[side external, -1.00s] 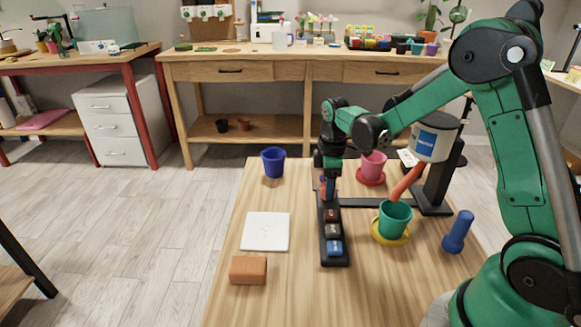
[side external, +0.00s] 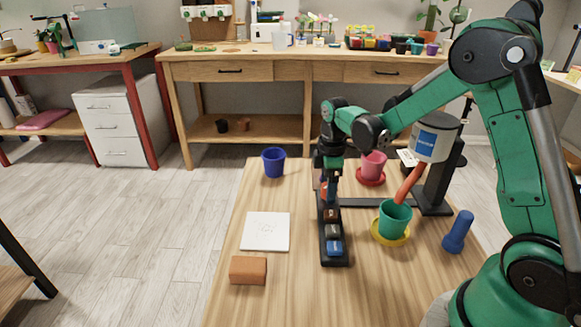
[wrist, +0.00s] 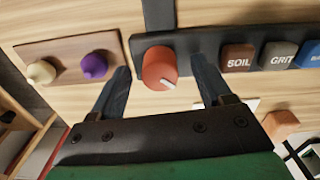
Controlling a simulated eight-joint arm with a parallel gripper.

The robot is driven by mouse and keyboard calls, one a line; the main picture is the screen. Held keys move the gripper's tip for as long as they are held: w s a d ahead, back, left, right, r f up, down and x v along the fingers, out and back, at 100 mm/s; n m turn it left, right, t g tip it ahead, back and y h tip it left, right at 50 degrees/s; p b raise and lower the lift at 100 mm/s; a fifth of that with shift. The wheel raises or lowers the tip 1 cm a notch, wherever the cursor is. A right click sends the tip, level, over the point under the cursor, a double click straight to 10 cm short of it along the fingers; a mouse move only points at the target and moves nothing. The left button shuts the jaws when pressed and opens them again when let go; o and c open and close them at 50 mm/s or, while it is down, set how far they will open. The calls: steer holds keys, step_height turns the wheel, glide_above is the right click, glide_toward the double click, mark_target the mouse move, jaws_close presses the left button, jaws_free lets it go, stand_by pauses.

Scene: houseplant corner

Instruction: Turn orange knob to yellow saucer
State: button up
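The orange knob (wrist: 158,68) sits on the dark control strip (wrist: 205,45) and has a white pointer mark toward the lower right in the wrist view. My gripper (wrist: 160,66) has its two fingers apart, one on each side of the knob, with visible gaps. In the side view my gripper (side external: 328,182) points down at the strip's far end and mostly hides the knob. The yellow saucer (side external: 379,236) holds a teal pot (side external: 395,221). An orange-red spout (side external: 409,184) runs down from a labelled hopper (side external: 436,138) to this pot.
Soil (wrist: 238,58), grit (wrist: 279,55) and blue buttons line the strip. Cream (wrist: 41,72) and purple (wrist: 95,66) knobs stand on a wooden board. A pink pot (side external: 373,164) on a red saucer (side external: 370,180), a blue pot (side external: 273,162) and a blue cylinder (side external: 458,232) stand nearby.

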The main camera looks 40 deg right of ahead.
steer(key=shift+r, duration=2.8)
steer(key=shift+s+a+r, duration=0.1)
steer(key=shift+a+r, duration=0.05)
steer(key=s+a+r+m+t, duration=0.5)
steer(key=s+a+m+t, duration=0.2)
steer(key=s+a+m, duration=0.1)
steer(key=shift+s+a+r+m, duration=0.15)
steer(key=shift+s+a+m, duration=0.25)
steer(key=shift+a+m, duration=0.5)
